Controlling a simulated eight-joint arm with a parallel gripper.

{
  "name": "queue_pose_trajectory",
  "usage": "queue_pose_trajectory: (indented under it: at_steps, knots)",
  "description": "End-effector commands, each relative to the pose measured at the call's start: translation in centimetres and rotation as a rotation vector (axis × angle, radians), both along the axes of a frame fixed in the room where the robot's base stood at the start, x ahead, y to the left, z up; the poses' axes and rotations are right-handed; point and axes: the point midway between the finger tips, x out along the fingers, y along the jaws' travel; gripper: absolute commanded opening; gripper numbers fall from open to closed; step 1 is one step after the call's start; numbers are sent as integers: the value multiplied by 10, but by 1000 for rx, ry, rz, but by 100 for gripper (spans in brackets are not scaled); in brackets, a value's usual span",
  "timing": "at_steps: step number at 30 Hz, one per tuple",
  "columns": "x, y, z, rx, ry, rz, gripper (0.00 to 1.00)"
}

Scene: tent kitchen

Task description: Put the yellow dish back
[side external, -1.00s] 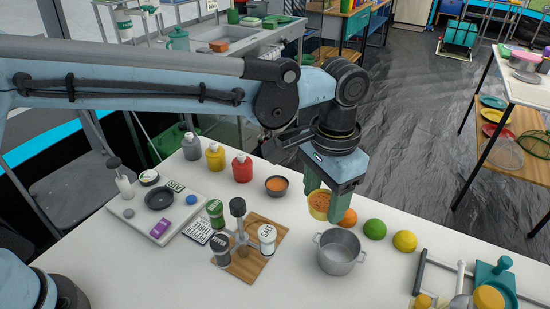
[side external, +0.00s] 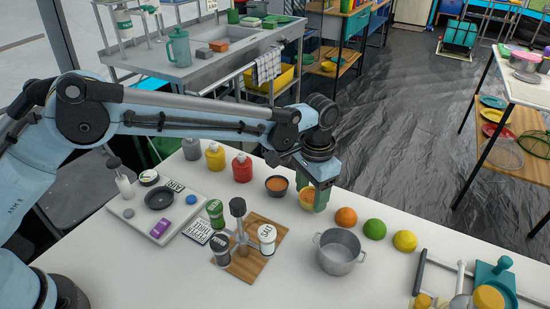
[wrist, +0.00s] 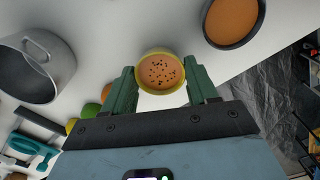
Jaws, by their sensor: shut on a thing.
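The yellow dish (side external: 306,200), a small round bowl, holds an orange-brown filling with dark specks on top. In the wrist view the dish (wrist: 161,54) sits level between my two green fingers. My gripper (side external: 314,198) is shut on it, one finger on each side of its rim. The dish is near the table's far edge, just right of the dark bowl of orange filling (side external: 277,184). That dark bowl (wrist: 233,20) is at the top right in the wrist view. A finger hides part of the dish in the side view. I cannot tell its exact height above the table.
An orange (side external: 346,217), a lime (side external: 374,229) and a lemon (side external: 405,241) stand in a row to the right. A grey pot (side external: 340,254) stands in front.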

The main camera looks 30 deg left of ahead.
Motion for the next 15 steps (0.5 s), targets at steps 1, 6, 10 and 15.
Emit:
queue_pose_trajectory:
  at_steps: [1,6,10,15]
  knots:
    - [0,0,-2,0,0,0,38]
    - [0,0,-3,0,0,0,38]
    - [0,0,-3,0,0,0,38]
    - [0,0,-5,0,0,0,70]
